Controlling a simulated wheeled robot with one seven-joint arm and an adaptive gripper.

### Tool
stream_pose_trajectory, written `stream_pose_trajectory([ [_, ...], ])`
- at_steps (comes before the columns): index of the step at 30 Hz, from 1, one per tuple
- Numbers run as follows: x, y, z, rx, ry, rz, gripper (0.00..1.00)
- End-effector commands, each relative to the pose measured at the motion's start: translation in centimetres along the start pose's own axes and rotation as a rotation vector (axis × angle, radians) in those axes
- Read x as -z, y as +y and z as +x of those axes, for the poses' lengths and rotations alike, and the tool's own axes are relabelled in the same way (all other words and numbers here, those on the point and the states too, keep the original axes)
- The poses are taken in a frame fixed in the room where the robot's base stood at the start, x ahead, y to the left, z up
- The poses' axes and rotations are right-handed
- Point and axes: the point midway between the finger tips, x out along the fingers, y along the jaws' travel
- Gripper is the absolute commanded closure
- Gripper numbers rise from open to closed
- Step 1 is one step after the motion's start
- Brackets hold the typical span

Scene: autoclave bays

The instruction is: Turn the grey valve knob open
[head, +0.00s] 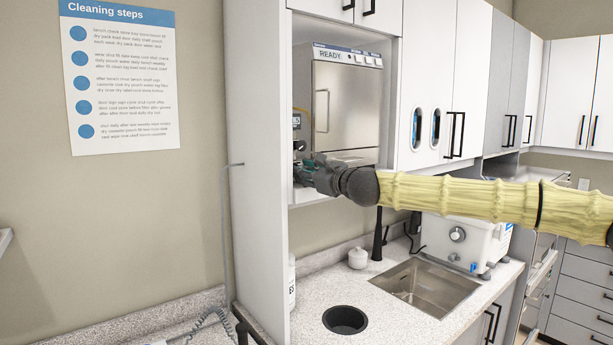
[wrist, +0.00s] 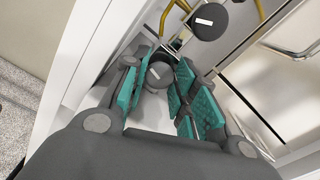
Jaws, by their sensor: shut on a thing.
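The grey valve knob (wrist: 159,74) shows between my fingers in the wrist view, a round knob with a small white mark on its face. My gripper (wrist: 162,66), with teal pads, is closed around its sides. In the head view my gripper (head: 308,171) reaches into the cupboard bay at the autoclave's lower left, and it hides the held knob there. A second, darker round knob (wrist: 208,20) with a white label sits just beyond, apart from my fingers. It also shows above my gripper in the head view (head: 300,146).
The steel autoclave (head: 345,105), its display reading READY, stands right of the knobs. Yellow pipes (wrist: 180,6) run behind them. The cupboard's white side panel (head: 258,220) is close on the left. Below are a counter with a sink (head: 425,285) and a round black opening (head: 345,319).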

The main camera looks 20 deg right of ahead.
Motion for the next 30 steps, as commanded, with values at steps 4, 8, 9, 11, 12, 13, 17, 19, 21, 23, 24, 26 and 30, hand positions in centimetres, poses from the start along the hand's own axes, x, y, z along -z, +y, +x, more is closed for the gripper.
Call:
stream_pose_trajectory([
  [4, -0.1, -0.2, 0.0, 0.002, 0.000, 0.001, 0.96],
  [8, -0.1, -0.2, 0.0, 0.003, 0.000, 0.002, 0.59],
  [9, -0.1, -0.1, 0.0, 0.002, 0.000, 0.002, 0.52],
  [11, -0.1, -0.1, 0.0, 0.002, 0.000, 0.002, 0.51],
  [12, -0.1, -0.1, 0.0, 0.002, 0.000, 0.002, 0.51],
  [13, -0.1, -0.1, 0.0, 0.001, 0.000, 0.002, 0.51],
  [17, 0.0, 0.0, 0.0, 0.001, 0.000, 0.002, 0.51],
  [19, -0.1, 0.0, 0.0, 0.000, 0.000, 0.002, 0.51],
  [21, -0.1, -0.1, -0.3, 0.001, -0.001, 0.003, 0.51],
  [23, 0.0, -0.1, -0.7, 0.001, -0.001, 0.003, 0.51],
  [24, 0.0, -0.2, -1.1, 0.002, 0.000, 0.003, 0.51],
  [26, 0.0, -0.1, -1.9, 0.001, 0.000, 0.003, 0.51],
  [30, -0.1, -0.2, -4.1, 0.001, -0.002, 0.004, 0.51],
])
